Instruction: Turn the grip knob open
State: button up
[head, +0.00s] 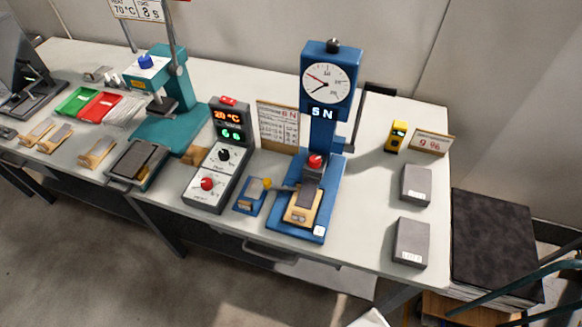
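My gripper is not in view.
A grey control box (218,155) with red and black knobs stands left of the tester. A teal press (172,95) and red and green trays are further left. Two grey blocks (411,242) and a yellow meter (396,136) lie right, with clear bench between.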

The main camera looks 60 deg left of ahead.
aim_at(315, 161)
jog(key=u, duration=2.1)
jog(key=k, duration=0.5)
jog(key=u, duration=1.7)
jog(key=i, duration=1.15)
jog(key=z, duration=1.95)
